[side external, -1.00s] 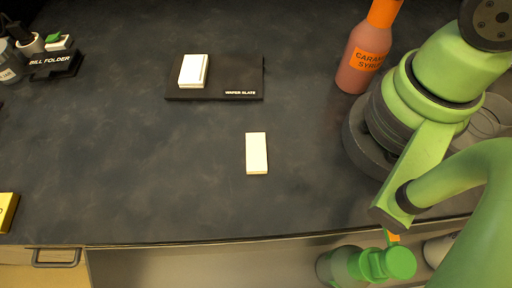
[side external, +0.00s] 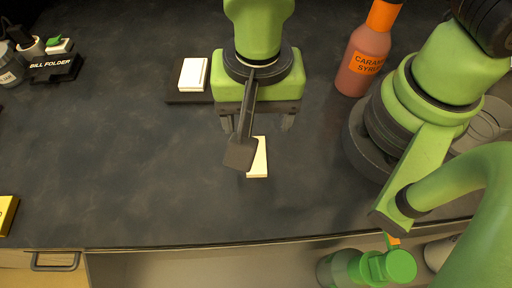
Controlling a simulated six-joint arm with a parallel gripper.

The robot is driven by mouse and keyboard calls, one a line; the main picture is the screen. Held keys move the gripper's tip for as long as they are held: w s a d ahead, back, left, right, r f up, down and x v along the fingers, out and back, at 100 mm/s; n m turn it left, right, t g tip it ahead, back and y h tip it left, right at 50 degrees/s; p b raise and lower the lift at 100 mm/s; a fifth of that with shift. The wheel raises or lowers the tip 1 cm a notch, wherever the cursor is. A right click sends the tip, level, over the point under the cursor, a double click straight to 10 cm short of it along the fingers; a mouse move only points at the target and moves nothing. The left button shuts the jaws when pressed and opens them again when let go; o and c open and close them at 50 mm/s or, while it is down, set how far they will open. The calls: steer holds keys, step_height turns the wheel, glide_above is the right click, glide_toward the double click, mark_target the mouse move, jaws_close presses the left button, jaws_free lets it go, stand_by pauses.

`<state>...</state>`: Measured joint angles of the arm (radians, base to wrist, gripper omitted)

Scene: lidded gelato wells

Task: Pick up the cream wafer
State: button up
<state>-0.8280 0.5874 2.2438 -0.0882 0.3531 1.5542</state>
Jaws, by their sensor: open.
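The cream wafer (side external: 260,160) lies flat on the dark counter, near the middle of the side external view. My gripper (side external: 257,122) is above and behind it, with its two fingers spread apart and nothing seen between them. A dark bracket-like part on my gripper hides the wafer's left upper portion. From this angle I cannot tell the exact height of the fingers over the wafer. White wafers (side external: 192,74) sit on the black wafer slate (side external: 188,98), whose right part is hidden behind my gripper.
A caramel syrup bottle (side external: 363,60) stands at the back right. A bill folder (side external: 52,68) is at the far left, and a yellow block (side external: 7,214) is at the left edge. The counter's front edge (side external: 180,247) runs below the wafer. The left middle counter is clear.

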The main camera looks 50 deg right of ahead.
mark_target(256, 157)
steer(key=f, duration=1)
steer(key=shift+s+a, duration=0.15)
steer(key=shift+a, duration=0.1)
steer(key=c, duration=1)
